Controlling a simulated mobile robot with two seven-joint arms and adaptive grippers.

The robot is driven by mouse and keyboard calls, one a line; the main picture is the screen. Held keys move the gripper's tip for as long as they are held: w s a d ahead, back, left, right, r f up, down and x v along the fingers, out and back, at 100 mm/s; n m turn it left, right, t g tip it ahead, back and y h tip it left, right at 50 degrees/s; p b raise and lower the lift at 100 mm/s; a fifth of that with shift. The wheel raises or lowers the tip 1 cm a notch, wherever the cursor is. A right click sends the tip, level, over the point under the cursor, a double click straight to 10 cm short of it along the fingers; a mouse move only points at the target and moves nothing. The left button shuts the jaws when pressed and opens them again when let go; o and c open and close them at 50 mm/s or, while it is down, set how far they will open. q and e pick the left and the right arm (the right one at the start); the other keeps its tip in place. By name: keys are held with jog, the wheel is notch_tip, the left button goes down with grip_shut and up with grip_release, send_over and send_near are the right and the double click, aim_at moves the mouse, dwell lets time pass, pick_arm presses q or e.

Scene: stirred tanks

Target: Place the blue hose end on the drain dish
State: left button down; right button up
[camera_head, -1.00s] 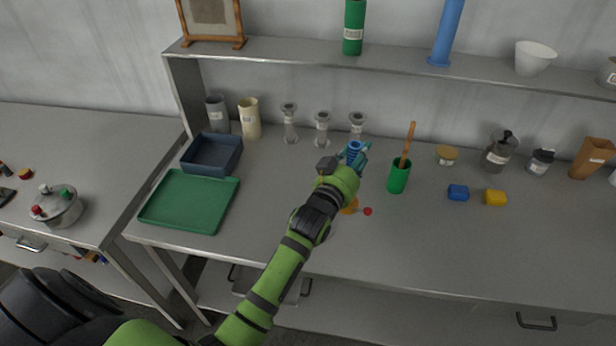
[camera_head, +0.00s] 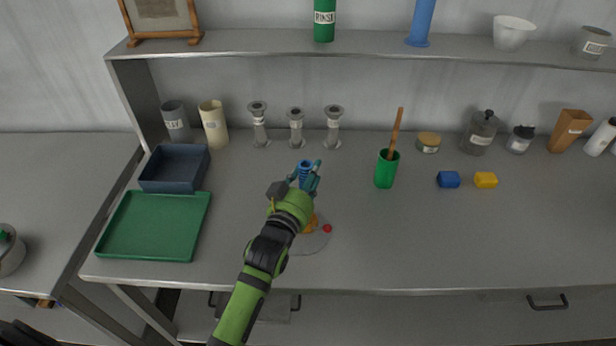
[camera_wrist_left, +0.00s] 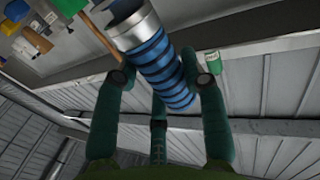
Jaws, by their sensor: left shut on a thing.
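My left gripper (camera_head: 305,180) is shut on the blue hose end (camera_head: 304,169), a ribbed blue piece, and holds it over the middle of the bench. In the left wrist view the hose end (camera_wrist_left: 158,62) shows blue and dark rings and a grey metal collar, between the green fingers. No thing in view is clearly marked as the drain dish. A dark blue open tray (camera_head: 173,186) and a flat green tray (camera_head: 153,227) stand at the bench's left end, apart from the gripper. My right gripper is not in view.
Several grey flanged stands, among them one (camera_head: 333,126), stand behind the gripper. A green cup (camera_head: 386,171) with a wooden handle is to its right. An orange thing (camera_head: 311,224) and a red ball (camera_head: 327,228) lie close by. The front right of the bench is clear.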

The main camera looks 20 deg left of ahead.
pick_arm(q)
jog(key=shift+s+r, duration=0.1)
jog(key=shift+s, duration=0.05)
jog(key=shift+s+d, duration=0.1)
jog(key=shift+s, duration=0.05)
jog(key=c, duration=0.7)
grip_release()
jog(key=shift+f, duration=0.25)
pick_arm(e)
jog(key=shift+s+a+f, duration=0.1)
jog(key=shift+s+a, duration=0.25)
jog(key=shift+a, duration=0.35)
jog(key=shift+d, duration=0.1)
pick_arm(q)
jog(key=shift+r, duration=0.15)
